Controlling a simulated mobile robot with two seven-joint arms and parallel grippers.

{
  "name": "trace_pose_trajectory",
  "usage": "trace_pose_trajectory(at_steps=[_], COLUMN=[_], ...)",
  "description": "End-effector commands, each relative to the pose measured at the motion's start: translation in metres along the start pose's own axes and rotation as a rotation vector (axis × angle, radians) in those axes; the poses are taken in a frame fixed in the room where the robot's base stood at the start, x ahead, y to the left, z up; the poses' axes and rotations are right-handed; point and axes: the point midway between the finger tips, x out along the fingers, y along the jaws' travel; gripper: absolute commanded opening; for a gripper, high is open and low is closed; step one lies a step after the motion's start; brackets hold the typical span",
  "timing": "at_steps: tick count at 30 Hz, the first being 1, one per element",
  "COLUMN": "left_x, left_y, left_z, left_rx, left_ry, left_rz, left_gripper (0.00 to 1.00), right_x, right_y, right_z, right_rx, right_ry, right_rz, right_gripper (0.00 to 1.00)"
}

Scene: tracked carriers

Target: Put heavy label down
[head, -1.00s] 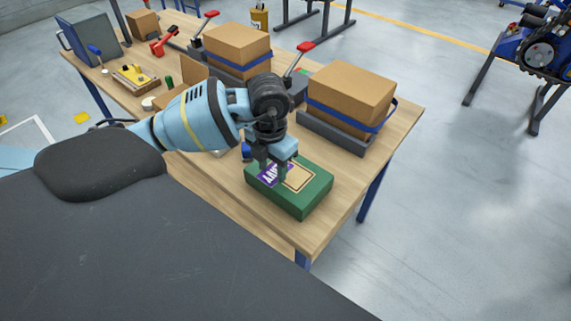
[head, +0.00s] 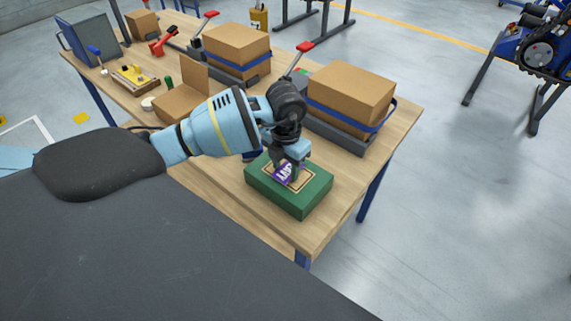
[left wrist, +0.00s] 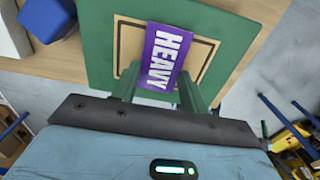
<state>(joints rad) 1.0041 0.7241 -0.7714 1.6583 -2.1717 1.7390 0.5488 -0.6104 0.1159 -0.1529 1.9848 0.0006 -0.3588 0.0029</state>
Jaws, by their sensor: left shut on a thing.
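The heavy label is a purple tag with white "HEAVY" lettering (left wrist: 165,57), and it also shows in the head view (head: 285,173). My left gripper (left wrist: 160,90) is shut on the label's near end, with a green finger on each side. The label is over the tan, dark-outlined rectangle (left wrist: 203,52) on top of the green block (left wrist: 100,45). The green block stands at the near right end of the bench in the head view (head: 293,204). I cannot tell whether the label touches its top. My right gripper is out of view.
Two strapped cardboard boxes, one at the right (head: 350,92) and one farther back (head: 236,47), stand on the wooden bench (head: 225,198) behind the green block. An open cardboard box (head: 182,101) is left of my arm. Bare bench lies at the front edge.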

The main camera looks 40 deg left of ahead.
Motion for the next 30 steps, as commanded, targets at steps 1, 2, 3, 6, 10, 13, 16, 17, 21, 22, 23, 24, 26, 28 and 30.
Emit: trace_pose_trajectory(at_steps=[1, 2, 3, 6, 10, 13, 16, 17, 21, 22, 23, 24, 26, 28, 30], left_x=[-0.001, -0.001, -0.001, 0.001, 0.004, 0.005, 0.005, 0.005, 0.005, 0.005, 0.005, 0.005, 0.004, 0.000, -0.007], left_y=[0.000, 0.000, 0.000, 0.000, 0.000, 0.000, 0.000, 0.000, 0.000, 0.000, 0.000, 0.000, 0.000, 0.000, 0.000], left_z=[0.000, 0.000, 0.000, 0.000, 0.000, 0.000, 0.000, 0.000, 0.000, 0.000, 0.000, 0.000, 0.000, 0.000, 0.001], left_rx=[0.000, 0.000, 0.000, 0.000, 0.000, 0.000, 0.000, 0.000, 0.000, 0.000, 0.000, 0.000, 0.000, 0.000, 0.000], left_ry=[-0.001, -0.001, -0.001, 0.000, 0.000, -0.001, -0.001, -0.001, -0.001, -0.001, -0.001, -0.001, -0.001, -0.002, -0.004], left_rz=[0.000, 0.000, 0.000, 0.000, 0.000, -0.001, -0.001, -0.001, -0.001, -0.001, -0.001, -0.001, -0.001, -0.001, 0.000], left_gripper=[0.23, 0.23, 0.23, 0.23, 0.23, 0.48, 0.61, 0.65, 0.66, 0.66, 0.66, 0.66, 0.66, 0.66, 0.66], right_x=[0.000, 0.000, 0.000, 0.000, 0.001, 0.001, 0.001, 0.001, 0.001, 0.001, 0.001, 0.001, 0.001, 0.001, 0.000], right_y=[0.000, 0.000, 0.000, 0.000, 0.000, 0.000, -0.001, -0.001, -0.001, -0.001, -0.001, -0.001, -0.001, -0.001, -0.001], right_z=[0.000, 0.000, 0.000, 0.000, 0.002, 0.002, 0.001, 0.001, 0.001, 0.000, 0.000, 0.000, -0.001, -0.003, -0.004], right_rx=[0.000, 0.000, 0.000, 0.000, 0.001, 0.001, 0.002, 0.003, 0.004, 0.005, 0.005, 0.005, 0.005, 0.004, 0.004], right_ry=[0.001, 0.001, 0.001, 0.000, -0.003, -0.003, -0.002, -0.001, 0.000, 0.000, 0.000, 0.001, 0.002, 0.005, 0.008], right_rz=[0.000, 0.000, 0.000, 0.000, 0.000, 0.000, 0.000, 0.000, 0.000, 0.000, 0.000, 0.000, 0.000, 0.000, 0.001], right_gripper=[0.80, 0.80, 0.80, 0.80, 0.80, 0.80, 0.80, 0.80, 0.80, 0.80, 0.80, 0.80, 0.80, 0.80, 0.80])
